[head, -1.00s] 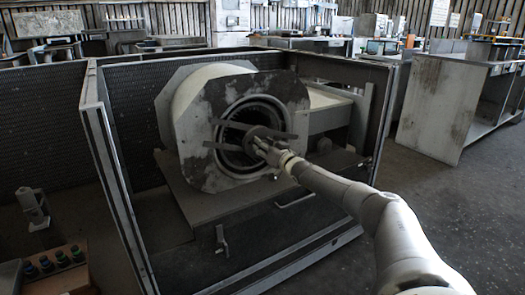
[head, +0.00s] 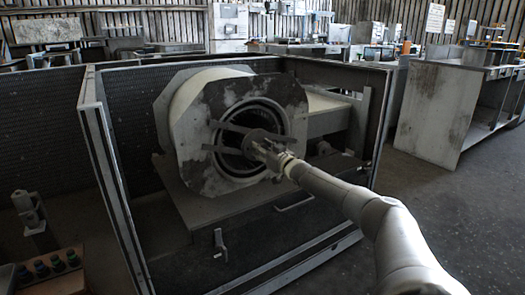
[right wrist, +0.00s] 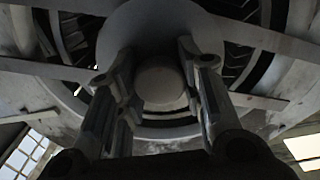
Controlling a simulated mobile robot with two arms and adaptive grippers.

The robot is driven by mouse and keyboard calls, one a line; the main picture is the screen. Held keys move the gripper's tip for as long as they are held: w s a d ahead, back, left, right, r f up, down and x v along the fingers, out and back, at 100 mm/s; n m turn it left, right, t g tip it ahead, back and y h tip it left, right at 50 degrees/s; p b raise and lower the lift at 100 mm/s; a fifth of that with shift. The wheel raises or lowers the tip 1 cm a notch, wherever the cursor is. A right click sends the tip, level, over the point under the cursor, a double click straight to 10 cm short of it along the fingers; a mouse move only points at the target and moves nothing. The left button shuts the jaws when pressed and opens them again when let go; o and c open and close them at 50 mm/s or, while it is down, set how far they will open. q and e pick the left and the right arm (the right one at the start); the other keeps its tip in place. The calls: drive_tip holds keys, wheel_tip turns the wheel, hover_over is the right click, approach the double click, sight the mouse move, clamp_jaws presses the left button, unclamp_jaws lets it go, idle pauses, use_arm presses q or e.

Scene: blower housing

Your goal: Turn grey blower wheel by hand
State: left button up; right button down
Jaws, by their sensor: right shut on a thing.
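The grey blower wheel (head: 262,135) sits inside the round opening of the blower housing (head: 195,120) in the head view. Flat bars cross the opening in front of it. My right gripper (head: 259,148) is at the wheel's centre, shut on its hub. In the right wrist view the fingers (right wrist: 155,72) stand on either side of the round hub end (right wrist: 160,86), with a wide grey disc (right wrist: 155,28) behind it. Dark vanes show around the disc. My own forearm and gripper hide part of the wheel's lower right. My left gripper is not in view.
A mesh-walled metal frame (head: 92,120) surrounds the housing on its plinth, with a low front rail. A box with several round knobs (head: 60,284) stands at the lower left. A worn cabinet (head: 440,110) stands at the right. The floor (head: 455,230) at the right is clear.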

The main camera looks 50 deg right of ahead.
idle(0.3)
drive_tip(key=c, duration=0.9)
unclamp_jaws()
drive_tip(key=shift+c, duration=0.2)
drive_tip(key=shift+s+f, duration=0.1)
drive_tip(key=v, duration=1.1)
drive_tip(key=shift+s, duration=0.4)
